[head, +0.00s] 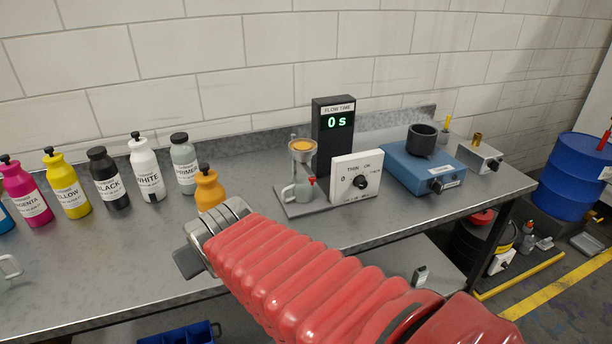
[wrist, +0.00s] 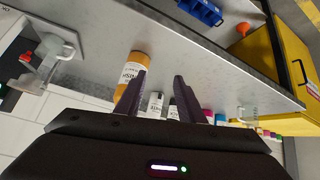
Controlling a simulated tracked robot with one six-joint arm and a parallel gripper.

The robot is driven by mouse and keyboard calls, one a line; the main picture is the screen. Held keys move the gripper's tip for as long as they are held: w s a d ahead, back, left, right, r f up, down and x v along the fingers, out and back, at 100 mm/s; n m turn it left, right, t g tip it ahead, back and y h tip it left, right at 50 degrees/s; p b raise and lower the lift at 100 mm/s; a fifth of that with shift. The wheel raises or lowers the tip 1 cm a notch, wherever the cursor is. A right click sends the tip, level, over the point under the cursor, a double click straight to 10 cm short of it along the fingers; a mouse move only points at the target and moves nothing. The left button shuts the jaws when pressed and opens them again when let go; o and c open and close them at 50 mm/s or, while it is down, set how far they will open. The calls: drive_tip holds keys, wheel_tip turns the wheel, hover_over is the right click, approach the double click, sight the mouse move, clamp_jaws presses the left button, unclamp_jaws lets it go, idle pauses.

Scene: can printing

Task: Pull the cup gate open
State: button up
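The flow cup (head: 302,146), filled with orange liquid, sits on a small stand beside the black flow timer (head: 333,125), which reads 0 s. A small red part (head: 311,181), perhaps the cup gate, shows below the cup; it also shows at the left edge of the wrist view (wrist: 26,58). A pale mug (head: 298,192) stands under the cup. My gripper (wrist: 160,75) is open and empty, its two dark fingers apart. In the head view it is mostly hidden behind my red arm, at the bench front, left of the stand and apart from it.
Several ink bottles stand along the bench's left side; the orange bottle (head: 208,188) is nearest the stand. A white dial box (head: 356,180) stands right of the cup, then a blue unit (head: 420,172) with a black pot. The bench front (head: 120,265) is largely clear.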

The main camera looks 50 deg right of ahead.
drive_tip(key=w+d+f+m+t+h, duration=0.15)
drive_tip(key=w+d, duration=0.25)
drive_tip(key=d, duration=0.6)
drive_tip(key=m+t+h, duration=0.3)
drive_tip(key=t+h, duration=0.2)
drive_tip(key=t, duration=0.1)
approach(307, 184)
drive_tip(key=s+a+r, duration=0.2)
drive_tip(key=s+r, duration=0.1)
drive_tip(key=shift+s+r+n, duration=0.25)
drive_tip(key=shift+w, duration=0.1)
drive_tip(key=x, duration=1.3)
drive_tip(key=shift+w+d, duration=0.1)
drive_tip(key=shift+w, duration=0.2)
clamp_jaws()
